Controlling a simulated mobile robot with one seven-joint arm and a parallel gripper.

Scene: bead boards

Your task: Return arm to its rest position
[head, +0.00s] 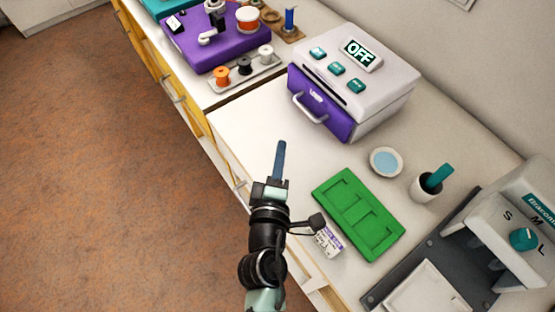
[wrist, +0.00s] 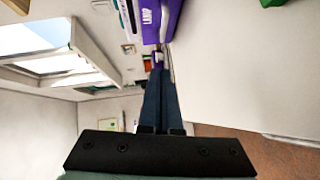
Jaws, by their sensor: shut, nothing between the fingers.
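My gripper (head: 281,148) shows in the head view at the middle, over the front edge of the counter. Its long blue fingers point up the picture and lie together with nothing between them. In the wrist view the fingers (wrist: 160,75) run side by side away from the dark palm plate and look closed. My arm comes up from the bottom of the head view, bent, and the gripper is apart from the objects around it.
A green tray (head: 335,190) lies right of my arm, with a label card (head: 328,242) beside it. A white and purple machine (head: 395,75) marked OFF stands behind. A blue-filled dish (head: 386,162), a cup (head: 426,188) and a dial machine (head: 523,239) stand right. Open floor (head: 100,170) lies left.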

